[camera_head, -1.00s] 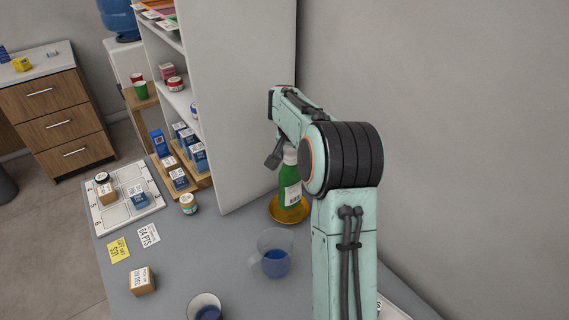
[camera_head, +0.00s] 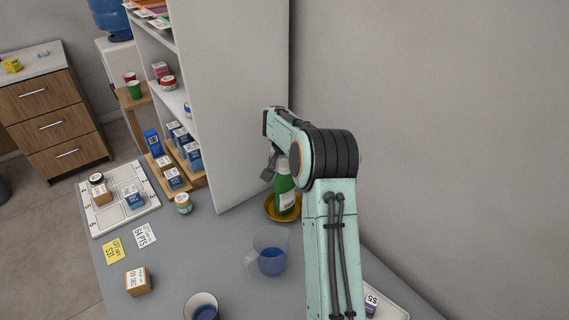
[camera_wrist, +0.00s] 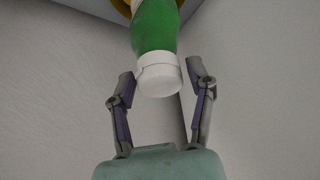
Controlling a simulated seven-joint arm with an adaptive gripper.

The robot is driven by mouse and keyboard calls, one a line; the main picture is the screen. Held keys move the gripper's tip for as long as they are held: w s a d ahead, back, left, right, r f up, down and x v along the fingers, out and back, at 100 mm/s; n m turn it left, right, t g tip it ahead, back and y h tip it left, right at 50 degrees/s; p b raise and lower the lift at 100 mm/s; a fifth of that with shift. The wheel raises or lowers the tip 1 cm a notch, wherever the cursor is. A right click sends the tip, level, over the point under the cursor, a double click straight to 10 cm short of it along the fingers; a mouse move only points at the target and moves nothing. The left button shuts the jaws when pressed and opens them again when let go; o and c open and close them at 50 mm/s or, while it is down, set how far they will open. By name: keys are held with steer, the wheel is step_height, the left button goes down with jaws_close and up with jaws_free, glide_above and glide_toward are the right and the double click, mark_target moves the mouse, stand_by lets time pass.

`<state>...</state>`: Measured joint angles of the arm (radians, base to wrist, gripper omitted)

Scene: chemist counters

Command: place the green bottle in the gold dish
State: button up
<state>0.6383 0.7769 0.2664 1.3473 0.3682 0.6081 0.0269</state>
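The green bottle (camera_head: 285,192) has a white cap and a white label. It stands roughly upright in the gold dish (camera_head: 270,212), beside the tall white shelf panel. My gripper (camera_head: 272,168) is at the bottle's top; part of it and the cap are hidden behind my arm. In the wrist view, the white cap (camera_wrist: 160,76) lies between the two fingers (camera_wrist: 160,72), with a visible gap on each side. The fingers look open and apart from the bottle. The gold dish (camera_wrist: 121,6) shows only in part beyond the bottle.
A clear jug (camera_head: 268,252) with blue liquid stands close in front of the dish. The white shelf panel (camera_head: 240,120) rises behind-left. A white tray is lower right.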

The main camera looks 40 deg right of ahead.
steer(key=shift+r, duration=0.1)
steer(key=shift+r, duration=0.35)
steer(key=v, duration=1.2)
steer(key=s+a+r+n+y, duration=0.1)
steer(key=s+a+n, duration=0.15)
steer(key=a, duration=0.25)
steer(key=s+a+r+n, duration=0.1)
steer(key=s+a, duration=0.2)
steer(key=a, duration=0.2)
steer(key=s+a+f+n+g+y, duration=0.1)
steer(key=s+a+f+n, duration=0.1)
steer(key=s+a, duration=0.6)
steer(key=s+a+f+n+g+y, duration=0.2)
steer(key=s+a, duration=0.7)
steer(key=s, duration=0.7)
steer(key=f+n, duration=0.1)
steer(key=n, duration=0.1)
steer(key=shift+s+n, duration=0.3)
steer(key=shift+n, duration=0.05)
steer(key=shift+d+f, duration=0.1)
steer(key=shift+f, duration=0.05)
